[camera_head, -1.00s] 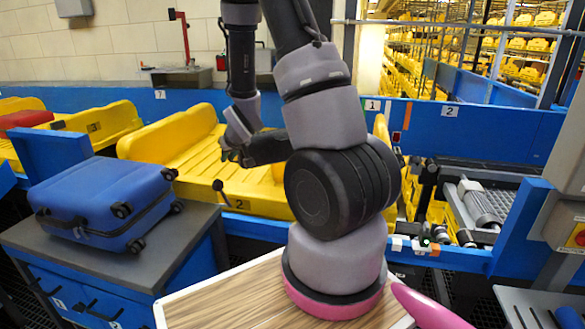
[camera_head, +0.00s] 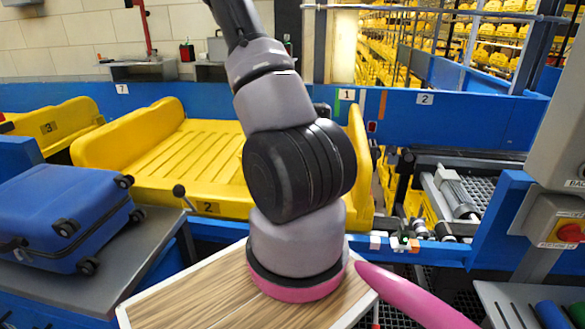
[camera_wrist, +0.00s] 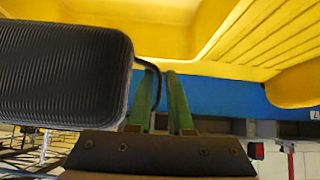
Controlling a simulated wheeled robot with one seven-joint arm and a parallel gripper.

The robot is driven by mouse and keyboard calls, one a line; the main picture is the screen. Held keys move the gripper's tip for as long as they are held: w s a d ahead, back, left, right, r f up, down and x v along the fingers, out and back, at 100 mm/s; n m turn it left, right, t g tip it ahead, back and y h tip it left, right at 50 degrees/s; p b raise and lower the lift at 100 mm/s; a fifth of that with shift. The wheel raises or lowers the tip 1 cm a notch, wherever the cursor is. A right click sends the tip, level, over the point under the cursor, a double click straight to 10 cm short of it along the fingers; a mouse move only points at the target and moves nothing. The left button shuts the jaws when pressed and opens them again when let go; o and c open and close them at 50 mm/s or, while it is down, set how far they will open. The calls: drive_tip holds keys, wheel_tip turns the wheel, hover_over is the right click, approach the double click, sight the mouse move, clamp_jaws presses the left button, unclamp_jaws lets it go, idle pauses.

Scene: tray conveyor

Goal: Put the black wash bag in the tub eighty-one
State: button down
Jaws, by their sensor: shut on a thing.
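The black wash bag (camera_wrist: 62,75), ribbed and rounded, fills the left of the wrist view. My gripper (camera_wrist: 163,85) has its two green fingers close together beside the bag, with the bag's thin dark strap running between them. In the head view the arm rises out of the top of the picture, so the gripper and bag are hidden there. A large yellow tub (camera_head: 185,150) marked 2 stands on the line in the head view; yellow tub surface (camera_wrist: 240,40) also fills the top of the wrist view. I can read no eighty-one on any tub.
Another yellow tub (camera_head: 55,130), marked 3, is at the left. A blue suitcase (camera_head: 65,215) lies on a grey-topped cabinet (camera_head: 150,240). The blue conveyor rail (camera_head: 440,118) runs behind the tubs. A control box with a red knob (camera_head: 570,233) is at the right.

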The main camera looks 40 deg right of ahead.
drive_tip(key=f, duration=1.8)
drive_tip(key=shift+s+d+f, duration=0.1)
drive_tip(key=shift+s+d, duration=0.05)
drive_tip(key=shift+s, duration=0.05)
drive_tip(key=c, duration=0.8)
unclamp_jaws()
drive_tip(key=shift+c, duration=0.2)
